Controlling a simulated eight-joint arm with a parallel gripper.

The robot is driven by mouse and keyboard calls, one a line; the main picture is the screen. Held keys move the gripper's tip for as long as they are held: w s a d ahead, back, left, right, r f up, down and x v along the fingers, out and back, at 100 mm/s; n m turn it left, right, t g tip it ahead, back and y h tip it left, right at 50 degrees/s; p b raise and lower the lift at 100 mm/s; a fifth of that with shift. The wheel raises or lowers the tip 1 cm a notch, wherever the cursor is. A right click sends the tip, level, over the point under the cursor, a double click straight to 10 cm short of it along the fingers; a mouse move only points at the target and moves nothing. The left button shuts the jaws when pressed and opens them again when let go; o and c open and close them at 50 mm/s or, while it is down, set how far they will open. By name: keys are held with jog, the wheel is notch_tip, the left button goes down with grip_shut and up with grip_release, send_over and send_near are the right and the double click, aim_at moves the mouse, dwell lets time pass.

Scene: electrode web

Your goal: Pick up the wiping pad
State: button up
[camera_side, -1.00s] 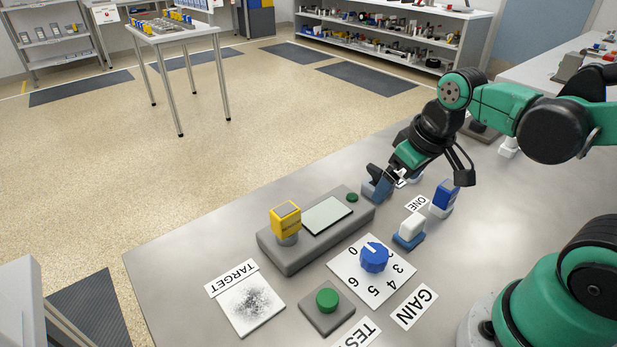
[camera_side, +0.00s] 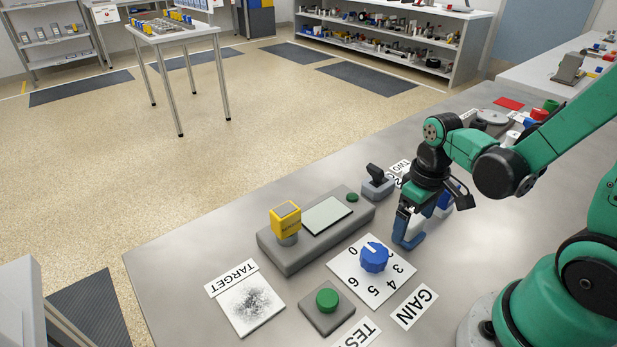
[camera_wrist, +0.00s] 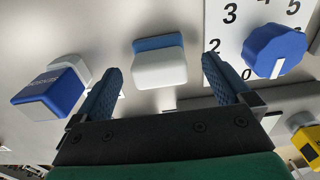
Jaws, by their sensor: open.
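The wiping pad, which I take to be the white block with a blue base (camera_wrist: 160,62), lies on the grey bench in the wrist view. In the side view it is mostly hidden by my gripper (camera_side: 407,230). My gripper (camera_wrist: 161,75) is open, pointing down, with its two blue fingers to the left and right of the pad in the wrist view. There are gaps on both sides, and I cannot tell how far the tips are above the bench.
A blue block with a white base (camera_wrist: 50,92) stands close to my left finger in the wrist view. A blue dial (camera_wrist: 274,50) is on the right. The side view shows a grey console with a yellow cap (camera_side: 286,220), a green button (camera_side: 327,299) and a black lever (camera_side: 376,175).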

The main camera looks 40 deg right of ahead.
aim_at(415, 220)
jog(key=shift+f, duration=0.2)
jog(key=c, duration=1.3)
jog(key=shift+r, duration=0.1)
jog(key=shift+c, duration=0.2)
notch_tip(415, 220, up, 20)
jog(key=shift+f, duration=0.1)
